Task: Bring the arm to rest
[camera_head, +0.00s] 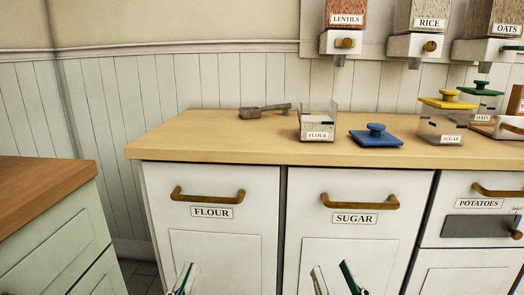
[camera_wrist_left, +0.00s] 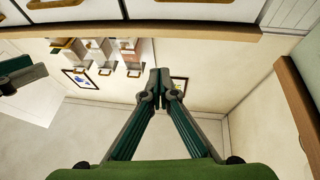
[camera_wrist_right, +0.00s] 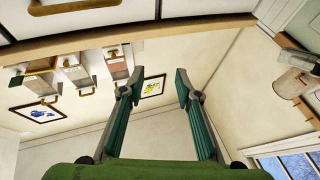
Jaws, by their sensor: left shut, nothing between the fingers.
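My left gripper (camera_head: 183,280) is at the bottom of the head view, in front of the FLOUR bin front (camera_head: 215,205). In the left wrist view (camera_wrist_left: 159,84) its fingertips meet with nothing between them. My right gripper (camera_head: 333,277) is at the bottom of the head view, in front of the SUGAR bin front (camera_head: 352,216). In the right wrist view (camera_wrist_right: 156,85) its fingers stand apart and empty. Both grippers are below the counter top and clear of the things on it.
The wooden counter (camera_head: 215,145) holds a scoop (camera_head: 265,111), an open clear FLOUR container (camera_head: 317,124), a blue lid (camera_head: 375,136) and a yellow-lidded SUGAR container (camera_head: 440,122). LENTILS (camera_head: 345,42), RICE and OATS dispensers hang above. Another brown-topped counter (camera_head: 45,185) stands at left.

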